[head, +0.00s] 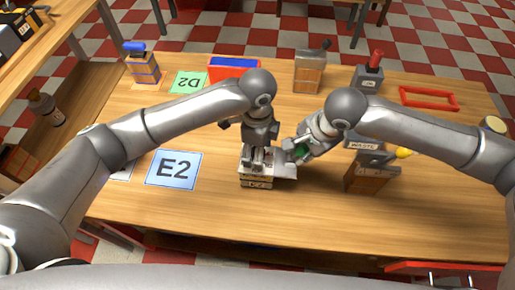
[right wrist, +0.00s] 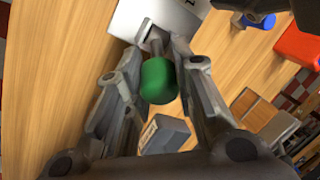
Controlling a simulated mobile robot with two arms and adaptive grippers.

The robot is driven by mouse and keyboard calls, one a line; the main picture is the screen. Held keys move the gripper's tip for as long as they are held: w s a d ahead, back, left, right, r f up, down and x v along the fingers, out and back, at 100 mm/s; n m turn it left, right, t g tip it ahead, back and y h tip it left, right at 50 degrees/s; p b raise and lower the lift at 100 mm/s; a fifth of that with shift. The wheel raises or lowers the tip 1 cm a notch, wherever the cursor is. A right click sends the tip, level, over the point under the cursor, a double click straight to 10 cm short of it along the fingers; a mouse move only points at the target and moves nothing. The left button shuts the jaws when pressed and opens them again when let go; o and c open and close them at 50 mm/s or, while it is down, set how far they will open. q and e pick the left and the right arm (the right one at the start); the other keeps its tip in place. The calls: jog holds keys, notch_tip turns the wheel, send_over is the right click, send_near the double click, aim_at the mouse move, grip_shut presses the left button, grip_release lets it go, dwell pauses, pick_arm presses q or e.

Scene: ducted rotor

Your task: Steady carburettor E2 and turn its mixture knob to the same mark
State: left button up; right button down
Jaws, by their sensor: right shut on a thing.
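The carburettor (head: 257,182), a small block with a pale top and a label too small to read surely, stands on the table right of the blue E2 card (head: 173,170). My left gripper (head: 259,163) is down at its top; I cannot tell how far its fingers are closed. The green mixture knob (right wrist: 159,80) sits on a short shaft from a white body (right wrist: 165,18). My right gripper (right wrist: 158,75) is shut on this knob, a finger on each side. In the head view the knob (head: 301,149) is partly hidden by that gripper. The mark is not visible.
A wooden stand with a grey top (head: 368,178) is close right of my right gripper. A green D2 card (head: 189,83), a blue-and-red bin (head: 234,68) and a red-knobbed device (head: 371,74) are at the back.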

pick_arm(q)
notch_tip(320, 180, up, 12)
dwell(0.6)
dwell(0.5)
pick_arm(e)
jog(key=c, duration=1.1)
grip_release()
jog(key=shift+c, duration=0.2)
